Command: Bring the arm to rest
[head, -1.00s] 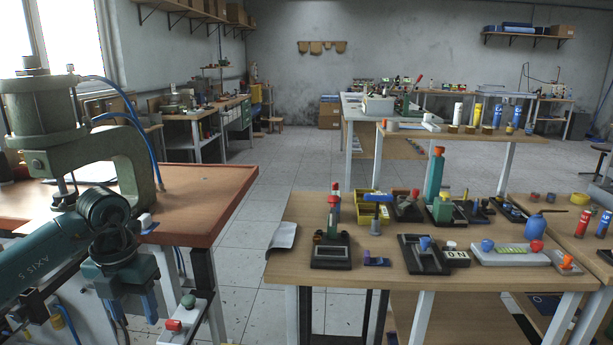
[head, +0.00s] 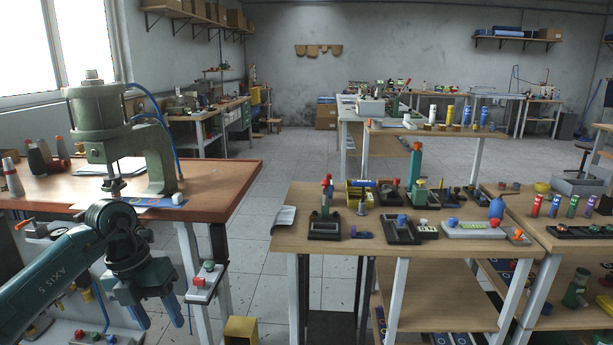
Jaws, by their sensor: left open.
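My left arm comes in from the lower left in the head view. Its gripper (head: 153,314) points down in front of the near edge of the red-brown bench, with its two blue fingers apart and nothing seen between them. A green pneumatic press (head: 150,157) stands on that bench behind my wrist. A small two-button box (head: 203,283) on a post is to the right of the gripper, apart from it. My right gripper is out of the picture.
The red-brown bench (head: 228,180) is close on the left, with several cones (head: 40,163) at its far left. A wooden table (head: 300,225) with stamps and small tools stands to the right. A yellow box (head: 241,330) sits low at the front.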

